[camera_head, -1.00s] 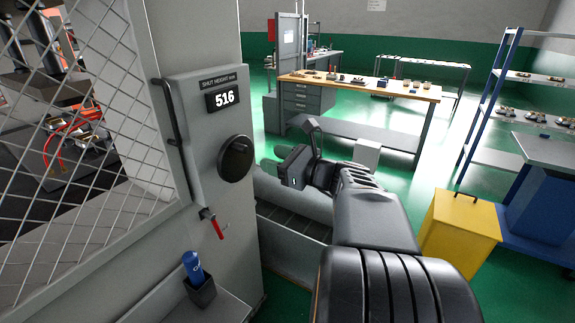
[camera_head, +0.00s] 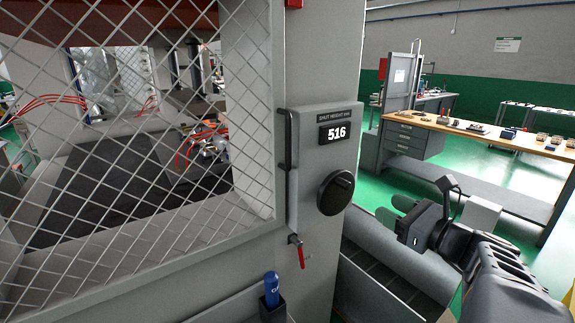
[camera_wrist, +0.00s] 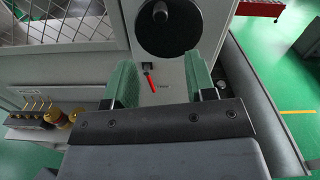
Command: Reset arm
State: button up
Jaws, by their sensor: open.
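My gripper (camera_wrist: 158,88) is open, with two green fingers spread apart and nothing between them in the wrist view. In the head view my gripper (camera_head: 391,212) is at the lower right, in front of the grey chute and to the right of the machine post. My arm (camera_head: 500,275) reaches in from the lower right corner. The black round knob (camera_head: 336,192) on the machine panel is left of my gripper and apart from it. The knob also shows beyond the fingers in the wrist view (camera_wrist: 180,25).
A mesh guard (camera_head: 120,150) covers the machine at left. The panel display (camera_head: 337,134) reads 516. A red-handled lever (camera_head: 300,252) and a blue bottle (camera_head: 271,288) in a holder are below. A workbench (camera_head: 480,135) with small parts stands behind at right. Green floor is open there.

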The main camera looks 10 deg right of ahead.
jog(key=s+a+f+n+g+h, duration=0.25)
jog(key=f+n+g, duration=0.25)
jog(key=f+n, duration=0.3)
jog(key=s+a+f+n+g+h, duration=0.1)
jog(key=s+a+f+n+g, duration=0.25)
jog(key=f+n+g, duration=0.3)
jog(key=s+a+f+n+g+h+p, duration=0.1)
jog(key=s+a+n+h+p, duration=0.1)
jog(key=a+n, duration=0.7)
jog(key=s+n+h, duration=0.1)
jog(key=n+h, duration=0.1)
jog(key=n, duration=0.3)
jog(key=shift+a+n+p, duration=0.15)
jog(key=shift+n+p, duration=0.15)
jog(key=shift+n, duration=0.05)
jog(key=shift+s, duration=0.1)
jog(key=shift+c, duration=0.5)
